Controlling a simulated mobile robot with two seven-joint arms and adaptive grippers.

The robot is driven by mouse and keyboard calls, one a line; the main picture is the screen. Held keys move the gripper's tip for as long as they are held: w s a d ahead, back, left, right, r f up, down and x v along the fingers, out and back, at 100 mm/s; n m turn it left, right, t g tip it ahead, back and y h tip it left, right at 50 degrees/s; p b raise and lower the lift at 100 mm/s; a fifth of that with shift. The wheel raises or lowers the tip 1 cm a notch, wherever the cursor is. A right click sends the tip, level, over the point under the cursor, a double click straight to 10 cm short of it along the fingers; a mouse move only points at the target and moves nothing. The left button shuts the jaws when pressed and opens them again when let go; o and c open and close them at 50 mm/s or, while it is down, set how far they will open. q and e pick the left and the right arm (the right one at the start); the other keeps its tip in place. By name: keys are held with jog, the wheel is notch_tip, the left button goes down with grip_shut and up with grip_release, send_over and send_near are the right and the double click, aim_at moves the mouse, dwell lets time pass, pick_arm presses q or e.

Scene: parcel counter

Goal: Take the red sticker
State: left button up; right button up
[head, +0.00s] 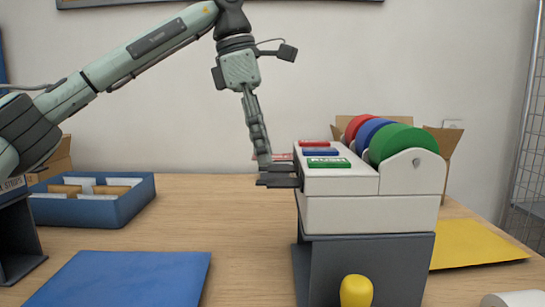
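A white sticker dispenser (368,215) stands on a dark stand right of centre. It carries a red roll (355,125), a blue roll (374,127) and a green roll (392,141). On its top lie a red label (314,143), a blue label (320,152) and a green label (328,163). A small red and white piece (281,157), perhaps the red sticker, shows at the dispenser's left edge, partly behind my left gripper (277,179). That gripper points down at this edge, seen side-on; its opening and any hold on the piece are unclear. My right gripper is not in view.
A blue tray (140,200) of cards stands at the back left. A blue envelope (125,278) lies in front and a yellow one (475,244) at the right. A yellow knob (356,291) is before the dispenser. A cardboard box (437,150) stands behind it.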

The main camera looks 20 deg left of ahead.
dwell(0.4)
pick_arm(q)
jog(key=shift+p+v, duration=0.65)
jog(key=shift+v, duration=0.15)
jog(key=shift+s+a+r, duration=0.1)
jog(key=shift+a+r, duration=0.3)
jog(key=shift+r, duration=0.3)
jog(key=shift+w+d+r+v, duration=0.1)
jog(key=shift+d+v, duration=0.2)
jog(key=shift+v, duration=1.15)
jog(key=shift+w+d+r+v, duration=0.1)
jog(key=shift+d+v, duration=0.25)
jog(key=shift+v, duration=1.05)
jog(key=shift+w+d+r+v, duration=0.1)
jog(key=shift+d+v, duration=0.2)
jog(key=shift+v, duration=1.15)
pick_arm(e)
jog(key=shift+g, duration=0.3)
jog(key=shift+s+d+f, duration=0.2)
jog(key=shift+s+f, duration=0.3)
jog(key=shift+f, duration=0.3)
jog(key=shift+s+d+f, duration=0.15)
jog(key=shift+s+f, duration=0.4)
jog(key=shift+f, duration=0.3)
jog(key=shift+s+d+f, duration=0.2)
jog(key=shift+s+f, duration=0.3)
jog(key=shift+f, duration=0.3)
